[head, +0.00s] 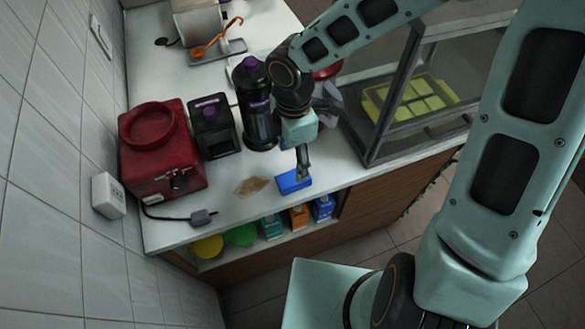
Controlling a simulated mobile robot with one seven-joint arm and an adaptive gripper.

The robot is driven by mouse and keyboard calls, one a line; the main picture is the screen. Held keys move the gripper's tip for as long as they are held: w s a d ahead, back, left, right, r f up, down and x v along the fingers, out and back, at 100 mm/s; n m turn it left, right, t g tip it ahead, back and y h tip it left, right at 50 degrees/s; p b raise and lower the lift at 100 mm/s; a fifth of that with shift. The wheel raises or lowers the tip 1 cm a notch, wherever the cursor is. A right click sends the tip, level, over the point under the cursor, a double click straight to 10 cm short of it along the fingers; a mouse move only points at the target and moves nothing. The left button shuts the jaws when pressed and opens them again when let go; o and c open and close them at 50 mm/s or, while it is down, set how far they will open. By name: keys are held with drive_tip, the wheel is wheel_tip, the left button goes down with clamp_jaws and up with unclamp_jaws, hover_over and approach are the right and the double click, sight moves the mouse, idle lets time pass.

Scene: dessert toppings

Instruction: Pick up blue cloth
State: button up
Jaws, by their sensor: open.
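The blue cloth (290,183) lies on the white counter near its front edge, as a small flat bright-blue block. My gripper (303,175) points down right over the right part of the cloth, its fingertips at or just above it. I cannot tell whether the fingers touch the cloth. The fingers show nearly edge-on, with nothing seen held up between them. My gripper hides a small part of the cloth's right side.
A tan flat piece (251,186) lies left of the cloth. A black bottle (256,108), a black container (214,127) and a red appliance (162,150) stand behind and left. A glass case (410,95) stands right. A shelf (228,257) below the counter holds several cartons.

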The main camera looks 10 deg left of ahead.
sight(293, 177)
wheel_tip(293, 177, down, 9)
drive_tip(key=shift+f+b, duration=0.2)
drive_tip(key=shift+b, duration=0.55)
drive_tip(key=c, duration=1.2)
drive_tip(key=shift+r, duration=0.1)
